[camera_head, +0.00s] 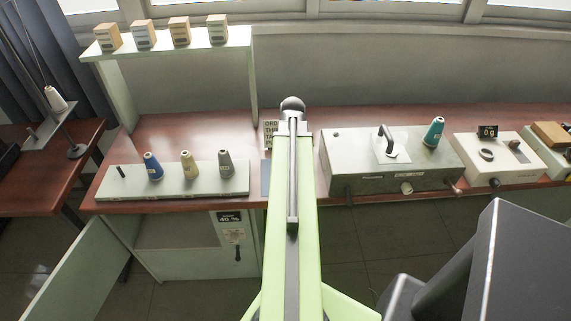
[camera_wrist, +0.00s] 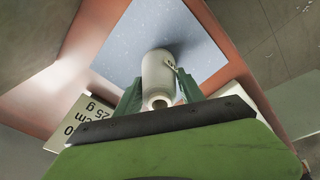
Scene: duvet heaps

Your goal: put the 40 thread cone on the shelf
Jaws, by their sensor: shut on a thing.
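My gripper (camera_wrist: 160,84) is shut on a pale cream thread cone (camera_wrist: 156,70) in the wrist view, with a green finger on each side. A small dark mark shows on the cone's side, too small to read. A blue-grey speckled pad (camera_wrist: 120,45) lies behind the cone; I cannot tell whether they touch. In the head view my arm hides the gripper and held cone. The white shelf (camera_head: 215,40) stands at the back left, with several small boxes along its top. The cabinet (camera_head: 180,262) below the table carries a dark label that seems to read 40 %.
A grey rack (camera_head: 112,190) holds blue (camera_head: 153,167), yellowish (camera_head: 189,166) and grey (camera_head: 225,163) cones. A teal cone (camera_head: 433,132) stands on a grey instrument (camera_head: 345,175) at right, beside a scale (camera_head: 495,160). A printed card (camera_wrist: 82,125) lies near my gripper. The table between rack and shelf is clear.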

